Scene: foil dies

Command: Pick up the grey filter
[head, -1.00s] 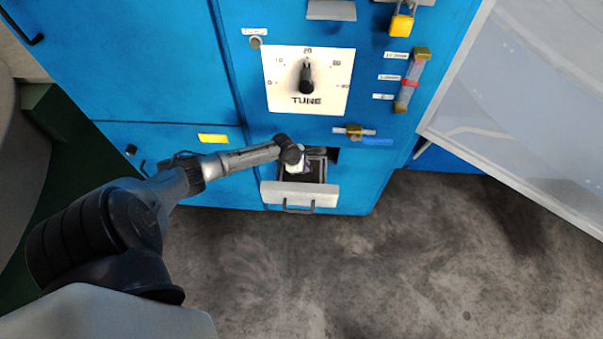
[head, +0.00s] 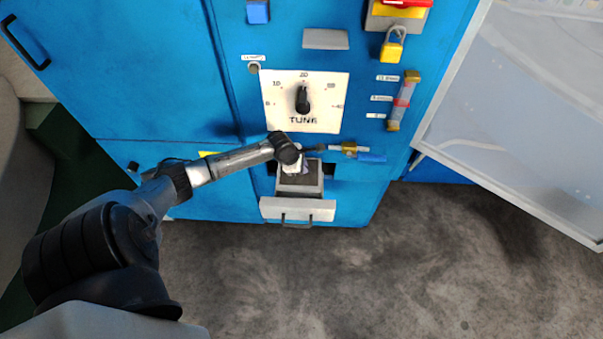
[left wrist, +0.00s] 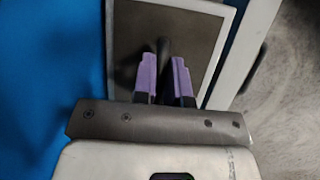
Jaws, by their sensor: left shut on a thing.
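The grey filter (head: 300,189) is a square piece with a pale frame and dark face. In the head view it is at the open drawer (head: 298,209) low on the blue cabinet, seemingly raised above it. In the left wrist view the filter (left wrist: 209,45) fills the middle, with a dark upright handle (left wrist: 163,47) at its centre. My left gripper (head: 303,166) is over the filter. Its purple-padded fingers (left wrist: 164,62) are shut on the filter's handle. The fingers hide part of the handle and face. My right gripper is not in view.
Above the drawer are a brass valve with a blue lever (head: 369,157), the TUNE dial (head: 303,100), a sight tube (head: 403,100) and a yellow padlock (head: 392,45). An open clear door (head: 520,110) stands at the right. The floor in front is clear.

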